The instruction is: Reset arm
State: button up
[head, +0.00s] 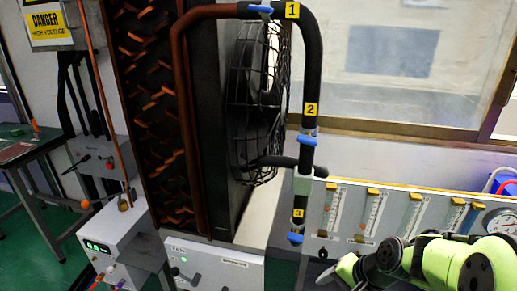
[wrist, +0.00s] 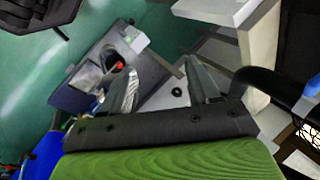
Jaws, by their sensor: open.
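My green arm (head: 440,262) reaches in from the lower right of the head view, low in front of the gauge panel. Its far end, near the bottom edge, is small and partly cut off there. In the wrist view my gripper (wrist: 163,78) shows two grey fingers spread apart, with nothing between them. A black pipe (wrist: 262,80) passes close to the right finger in that view; I cannot tell whether they touch.
A bent black pipe (head: 311,75) with yellow number tags and blue-handled valves hangs before a caged fan (head: 258,100). A panel of flow gauges (head: 345,205) stands behind my arm. A grey box (wrist: 75,97) lies beyond the fingers. Green floor (wrist: 40,65) shows at left.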

jog(key=s+a+r+n+t+h, duration=0.1)
jog(key=s+r+n+h, duration=0.1)
jog(key=s+r+n, duration=0.35)
jog(key=s+a+r+n+t+h, duration=0.1)
jog(key=s+a+r+n+h, duration=0.1)
jog(key=s+r, duration=0.7)
notch_tip(320, 180, up, 12)
jog(key=s+p, duration=0.2)
jog(key=p, duration=1.2)
jog(key=shift+s+d, duration=0.15)
jog(key=shift+s, duration=0.2)
jog(key=shift+f+n, duration=0.15)
jog(key=shift+n, duration=0.1)
